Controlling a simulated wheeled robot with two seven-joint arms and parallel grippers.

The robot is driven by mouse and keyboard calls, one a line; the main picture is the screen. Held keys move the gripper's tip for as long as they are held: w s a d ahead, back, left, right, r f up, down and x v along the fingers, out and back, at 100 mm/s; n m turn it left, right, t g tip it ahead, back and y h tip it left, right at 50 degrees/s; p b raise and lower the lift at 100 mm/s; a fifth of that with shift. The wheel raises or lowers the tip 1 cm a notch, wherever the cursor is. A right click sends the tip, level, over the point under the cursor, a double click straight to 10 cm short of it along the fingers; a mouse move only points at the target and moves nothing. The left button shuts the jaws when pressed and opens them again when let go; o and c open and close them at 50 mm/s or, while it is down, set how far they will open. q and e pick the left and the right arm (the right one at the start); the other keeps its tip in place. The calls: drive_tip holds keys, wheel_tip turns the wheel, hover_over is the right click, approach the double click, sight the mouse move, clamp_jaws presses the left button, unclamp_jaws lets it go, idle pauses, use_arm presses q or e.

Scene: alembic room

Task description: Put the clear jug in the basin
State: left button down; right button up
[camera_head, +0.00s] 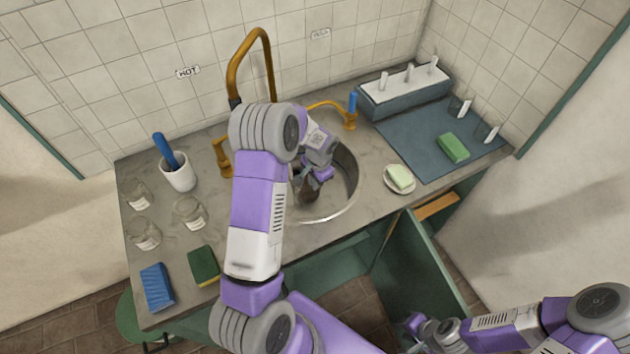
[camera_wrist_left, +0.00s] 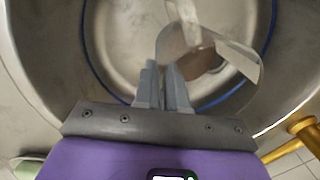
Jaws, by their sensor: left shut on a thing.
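The round metal basin (camera_head: 348,200) is set into the counter, partly hidden behind my left arm. My left gripper (camera_head: 309,174) reaches down into it and is shut on the clear jug (camera_head: 308,192), which looks dark brownish inside. In the left wrist view my fingers (camera_wrist_left: 164,85) are closed at the jug's near side, and the see-through jug (camera_wrist_left: 215,55) appears over the basin floor (camera_wrist_left: 125,40). I cannot tell whether the jug touches the floor. My right gripper (camera_head: 425,332) is low at the front, away from the counter; its fingers are too small to read.
Several clear jars, including one jar (camera_head: 188,212), stand at left near a white cup (camera_head: 178,172). A blue sponge (camera_head: 157,286) and green sponge (camera_head: 203,264) lie in front. A brass faucet (camera_head: 262,40) rises behind the basin. A soap dish (camera_head: 399,188) and blue mat (camera_head: 425,160) are at right.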

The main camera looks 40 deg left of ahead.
use_arm(q)
drive_tip(key=c, duration=1.2)
unclamp_jaws()
drive_tip(key=shift+f, duration=0.1)
drive_tip(key=shift+r, duration=0.2)
wheel_tip(320, 180, up, 12)
drive_tip(key=d+p, duration=0.1)
drive_tip(key=shift+p, duration=0.35)
drive_tip(key=shift+d, duration=0.1)
